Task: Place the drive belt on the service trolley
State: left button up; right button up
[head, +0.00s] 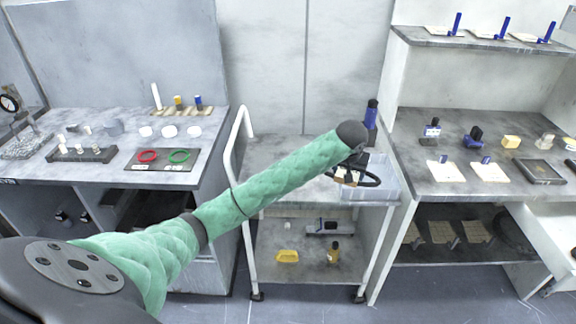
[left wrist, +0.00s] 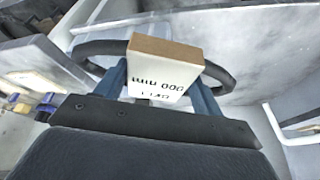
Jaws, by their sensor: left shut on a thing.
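The drive belt (head: 369,180) is a dark ring seen at the right end of the service trolley (head: 262,152). In the left wrist view the belt (left wrist: 222,76) loops behind a pale printed block (left wrist: 160,75) that sits between the fingers. My left gripper (head: 352,168) is shut on the belt at this block; in the head view the wrist partly hides it. The belt is over or in front of a clear grey bin (head: 385,183) on the trolley's top shelf. I cannot tell whether it touches the bin. My right gripper is out of view.
The trolley's top is bare left of the arm. Its lower shelf holds a yellow item (head: 287,256), a grey-blue device and a small bottle (head: 333,252). A dark blue bottle (head: 371,114) stands behind the bin. Benches with parts flank the trolley; its white handle (head: 233,150) rises on the left.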

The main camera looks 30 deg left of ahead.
pick_arm(q)
jog(key=w+a+r+n+y+b, duration=0.1)
jog(key=w+a+r+n, duration=0.3)
jog(key=w+a, duration=0.85)
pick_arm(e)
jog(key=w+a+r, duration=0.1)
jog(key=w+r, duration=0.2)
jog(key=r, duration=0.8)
pick_arm(q)
jog(key=shift+n+g, duration=0.3)
jog(key=s+a+f+p, duration=0.1)
jog(key=s+a+f, duration=0.1)
jog(key=a+f, duration=0.1)
jog(key=s+a+f+p, duration=0.2)
jog(key=s+a+f, duration=0.1)
jog(key=a+f, duration=0.1)
jog(key=s+a+f+p, duration=0.1)
jog(key=s+a+f, duration=0.2)
jog(key=a, duration=0.3)
jog(key=shift+s+a+f, duration=0.1)
jog(key=shift+s+f, duration=0.1)
jog(key=shift+f, duration=0.2)
jog(key=shift+f+p, duration=1.1)
jog(key=shift+f, duration=0.95)
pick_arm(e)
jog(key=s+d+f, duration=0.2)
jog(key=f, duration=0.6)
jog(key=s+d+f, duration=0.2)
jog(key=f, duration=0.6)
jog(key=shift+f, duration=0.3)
